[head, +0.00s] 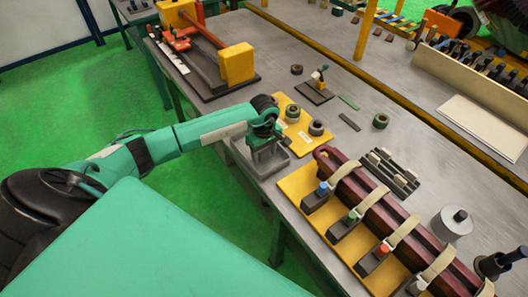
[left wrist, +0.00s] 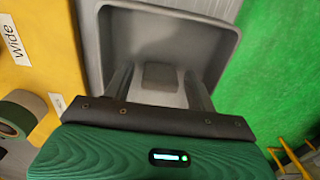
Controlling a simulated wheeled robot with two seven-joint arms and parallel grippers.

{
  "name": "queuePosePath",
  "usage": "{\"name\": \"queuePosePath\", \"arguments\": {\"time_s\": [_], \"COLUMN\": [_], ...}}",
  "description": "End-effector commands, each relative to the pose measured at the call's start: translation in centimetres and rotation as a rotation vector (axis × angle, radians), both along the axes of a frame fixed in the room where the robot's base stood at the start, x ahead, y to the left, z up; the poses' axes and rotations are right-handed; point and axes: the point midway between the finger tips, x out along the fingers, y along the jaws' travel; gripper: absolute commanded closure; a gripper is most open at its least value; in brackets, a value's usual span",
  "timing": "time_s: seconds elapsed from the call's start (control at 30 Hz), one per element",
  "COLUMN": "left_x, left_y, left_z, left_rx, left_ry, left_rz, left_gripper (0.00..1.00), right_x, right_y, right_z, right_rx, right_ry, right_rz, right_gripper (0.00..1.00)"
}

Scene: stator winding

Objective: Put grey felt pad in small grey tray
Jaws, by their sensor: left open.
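The small grey tray (head: 283,166) sits at the near-left edge of the workbench in the head view. It fills the upper middle of the left wrist view (left wrist: 225,45). A small grey square, which looks like the grey felt pad (left wrist: 160,75), lies inside the tray in the left wrist view. My left gripper (left wrist: 160,82) is open over the tray, with one finger on either side of the pad and gaps between. In the head view my left gripper (head: 266,145) hides most of the tray's inside and the pad. My right gripper is not in view.
A yellow board (head: 300,140) with tape rolls lies right beside the tray. A dark red bar with straps (head: 385,215) lies on another yellow board nearer. A dark strip (head: 350,122) and a green strip (head: 349,102) lie on the bench. A yellow-ended fixture (head: 237,66) stands at the back left.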

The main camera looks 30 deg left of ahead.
Motion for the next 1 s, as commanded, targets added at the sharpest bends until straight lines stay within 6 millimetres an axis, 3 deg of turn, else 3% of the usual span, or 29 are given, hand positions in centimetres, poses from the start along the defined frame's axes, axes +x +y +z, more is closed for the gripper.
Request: {"name": "queuePosePath", "arguments": {"time_s": [0.07, 0.17, 0.6, 0.8, 1.0], "left_x": [0.0, 0.2, 0.1, 0.0, 0.0], "left_y": [0.0, 0.1, 0.0, 0.0, 0.0], "left_z": [0.4, 1.2, 10.2, 12.0, 12.3], "left_rx": [0.000, 0.000, 0.000, 0.000, 0.000], "left_ry": [0.000, -0.004, -0.004, -0.001, 0.001], "left_rz": [0.000, 0.000, 0.000, 0.000, 0.001], "left_gripper": [0.43, 0.43, 0.43, 0.43, 0.43], "right_x": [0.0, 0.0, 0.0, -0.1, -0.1], "right_y": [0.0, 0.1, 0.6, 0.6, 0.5], "right_z": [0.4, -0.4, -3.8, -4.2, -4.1], "right_rx": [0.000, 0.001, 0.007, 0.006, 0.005], "right_ry": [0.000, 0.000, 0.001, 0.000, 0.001], "right_rz": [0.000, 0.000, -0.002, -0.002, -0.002], "right_gripper": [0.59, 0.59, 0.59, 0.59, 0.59]}}
